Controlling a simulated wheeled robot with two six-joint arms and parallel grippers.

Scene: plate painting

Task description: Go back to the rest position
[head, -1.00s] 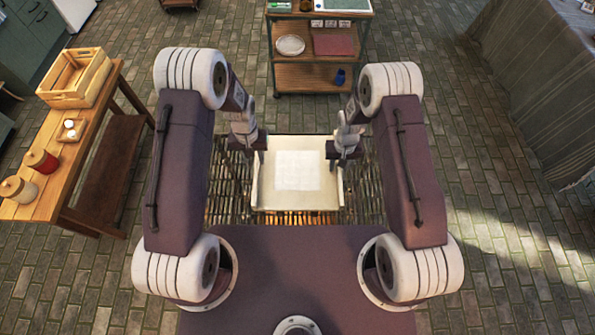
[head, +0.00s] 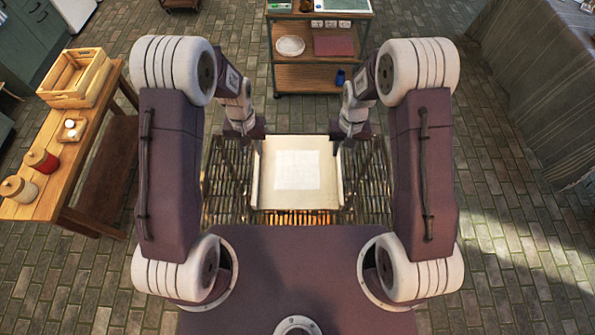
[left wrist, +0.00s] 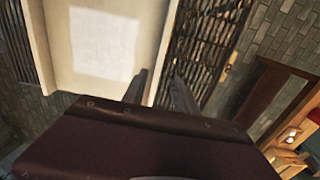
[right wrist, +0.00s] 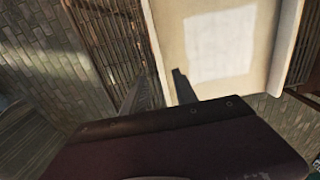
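My left gripper (head: 250,133) is at the left side of a cream tray (head: 264,201) in the head view. My right gripper (head: 346,134) is at the tray's right side. The cream tray also shows in the left wrist view (left wrist: 120,75) and the right wrist view (right wrist: 210,88).
A pale square (head: 297,170) lies in the tray, which sits on a slatted rack (head: 228,185). A wooden table (head: 95,120) with a crate (head: 75,77) and jars (head: 42,160) stands at left. A shelf cart (head: 300,75) stands ahead. A grey-draped block (head: 545,90) stands at right.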

